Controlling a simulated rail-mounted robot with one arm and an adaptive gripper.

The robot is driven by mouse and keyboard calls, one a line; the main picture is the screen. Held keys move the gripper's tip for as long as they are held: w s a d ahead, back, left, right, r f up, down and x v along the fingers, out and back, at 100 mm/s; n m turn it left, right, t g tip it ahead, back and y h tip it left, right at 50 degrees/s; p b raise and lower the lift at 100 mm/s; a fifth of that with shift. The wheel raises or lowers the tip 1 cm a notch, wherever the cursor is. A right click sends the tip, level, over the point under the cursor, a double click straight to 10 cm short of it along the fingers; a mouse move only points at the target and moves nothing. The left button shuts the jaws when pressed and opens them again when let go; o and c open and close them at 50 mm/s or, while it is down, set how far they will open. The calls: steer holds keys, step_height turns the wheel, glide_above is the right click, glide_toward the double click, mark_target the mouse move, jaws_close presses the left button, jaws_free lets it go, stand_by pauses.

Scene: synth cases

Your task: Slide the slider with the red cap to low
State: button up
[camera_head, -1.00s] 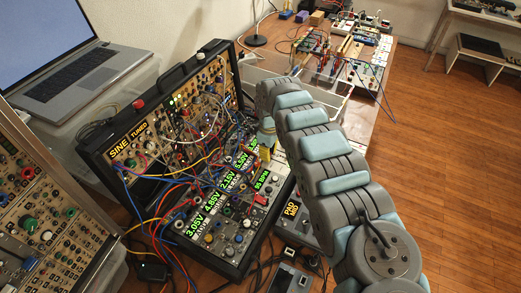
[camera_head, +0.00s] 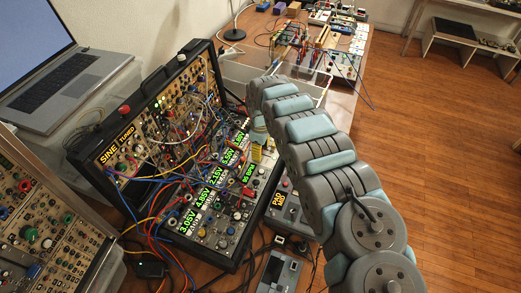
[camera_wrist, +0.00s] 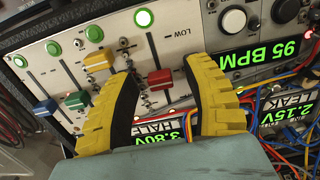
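In the wrist view, a panel of sliders (camera_wrist: 118,22) carries a red cap (camera_wrist: 160,79), with a yellow cap (camera_wrist: 98,60), a green cap (camera_wrist: 77,100) and a blue cap (camera_wrist: 44,108) to its left. A slot runs up from the red cap, with the word LOW (camera_wrist: 181,35) printed to the right of the slot's upper part. My gripper (camera_wrist: 160,68) is open, its yellow fingers on either side of the red cap. I cannot tell whether either finger touches it. In the head view, my gripper (camera_head: 257,147) is over the rack's far right part; the caps are not distinguishable there.
The synth case (camera_head: 125,180) is crowded with loose patch cables (camera_head: 165,185). A laptop (camera_head: 65,75) stands behind left. Small devices (camera_head: 280,270) sit in front.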

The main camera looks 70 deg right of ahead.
steer(key=shift+r, duration=0.1)
steer(key=shift+r, duration=5.9)
